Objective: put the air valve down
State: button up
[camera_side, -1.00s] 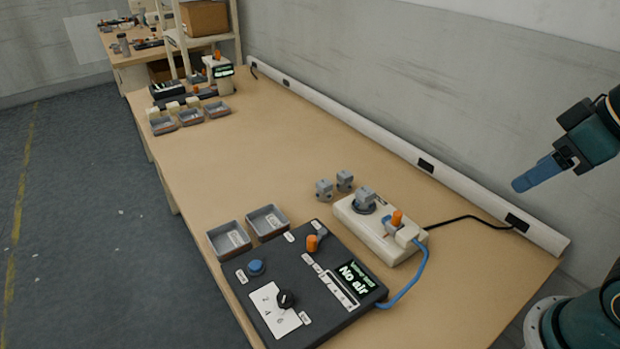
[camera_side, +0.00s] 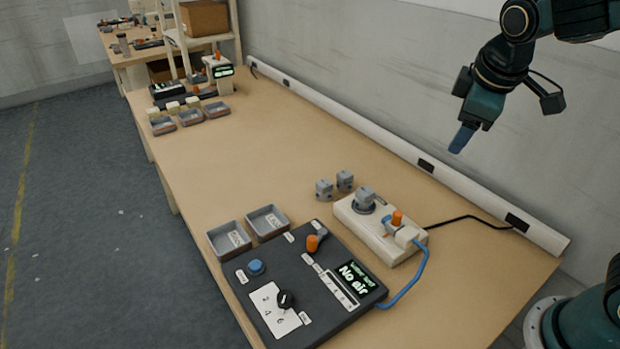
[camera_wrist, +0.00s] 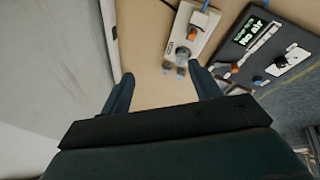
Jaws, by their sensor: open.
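An orange-capped valve (camera_side: 397,218) stands upright on the white base (camera_side: 372,233), where the blue hose joins it. It also shows in the wrist view (camera_wrist: 192,35). A second orange handle (camera_side: 313,243) sits on the dark control panel (camera_side: 325,300), whose screen reads "No air"; I cannot tell for certain which is the air valve. My gripper (camera_side: 462,138) is high above the back edge of the table, well away from both. In the wrist view my gripper (camera_wrist: 160,75) has its blue fingers apart with nothing between them.
Two grey trays (camera_side: 229,240) lie left of the panel. A blue hose (camera_side: 415,280) links panel and base. The table's middle is clear.

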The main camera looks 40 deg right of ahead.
jog(key=w+a+f+n+g+h, duration=0.15)
jog(key=w+f+n, duration=0.25)
jog(key=w, duration=0.4)
jog(key=n+h, duration=0.8)
jog(key=n, duration=0.3)
send_near(365, 191)
jog(key=x, duration=0.3)
jog(key=shift+x, duration=3.65)
jog(key=c, duration=1.3)
jog(key=shift+r, duration=5)
